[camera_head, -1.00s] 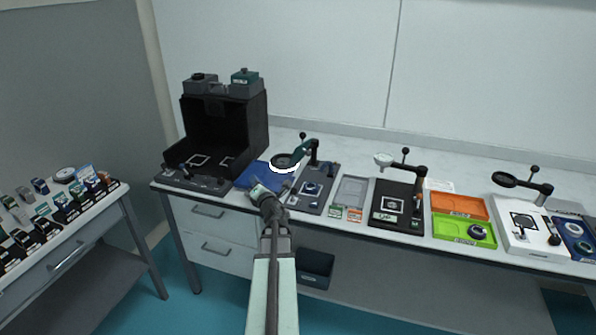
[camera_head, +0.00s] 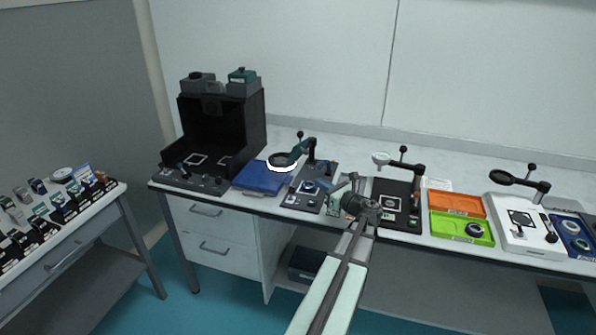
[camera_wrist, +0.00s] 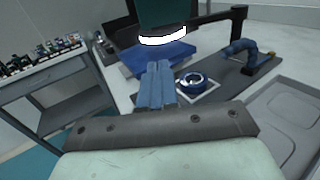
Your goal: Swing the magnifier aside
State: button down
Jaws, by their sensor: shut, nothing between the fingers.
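The magnifier nearest my gripper has a teal arm and a white-lit ring (camera_head: 283,163). It reaches left from a dark post over a blue case or mat. In the wrist view its lit ring (camera_wrist: 163,40) hangs beyond my fingers at the top. My gripper (camera_head: 326,184) is over the dark base plate (camera_head: 297,202), to the right of and nearer than the ring, apart from it. Its blue fingers (camera_wrist: 158,68) are closed together and empty. A blue ring part (camera_wrist: 193,83) sits on a white square of the plate. Two other magnifiers, white (camera_head: 381,158) and black (camera_head: 503,178), stand farther right.
A blue flat case (camera_head: 262,178) lies below the lit ring. A black open box (camera_head: 222,130) stands at left. Orange (camera_head: 455,204) and green (camera_head: 461,229) trays lie to the right. A side table (camera_head: 60,245) at far left holds several small parts.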

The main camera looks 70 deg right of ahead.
send_near(276, 167)
jog(key=d, duration=0.5)
jog(key=shift+w+d, duration=0.25)
jog(key=shift+d, duration=0.05)
jog(key=shift+w+d, duration=0.15)
jog(key=shift+w, duration=0.15)
jog(key=shift+w+m+h, duration=0.3)
jog(key=shift+w+h, duration=0.1)
jog(key=shift+w, duration=0.35)
jog(key=w+m+g+h, duration=0.1)
jog(key=w, duration=0.1)
jog(key=w+d+m+g+h, duration=0.1)
jog(key=w+g, duration=0.1)
jog(key=w, duration=0.1)
jog(key=w+m+g+h, duration=0.1)
jog(key=w+h, duration=0.1)
jog(key=shift+w+d+m, duration=0.25)
jog(key=shift+w+m, duration=0.1)
jog(key=shift+m, duration=0.05)
jog(key=w+d, duration=0.2)
jog(key=w, duration=0.2)
jog(key=shift+w+d, duration=0.3)
jog(key=shift+d, duration=0.1)
jog(key=x, duration=1.5)
jog(key=shift+s+d, duration=0.15)
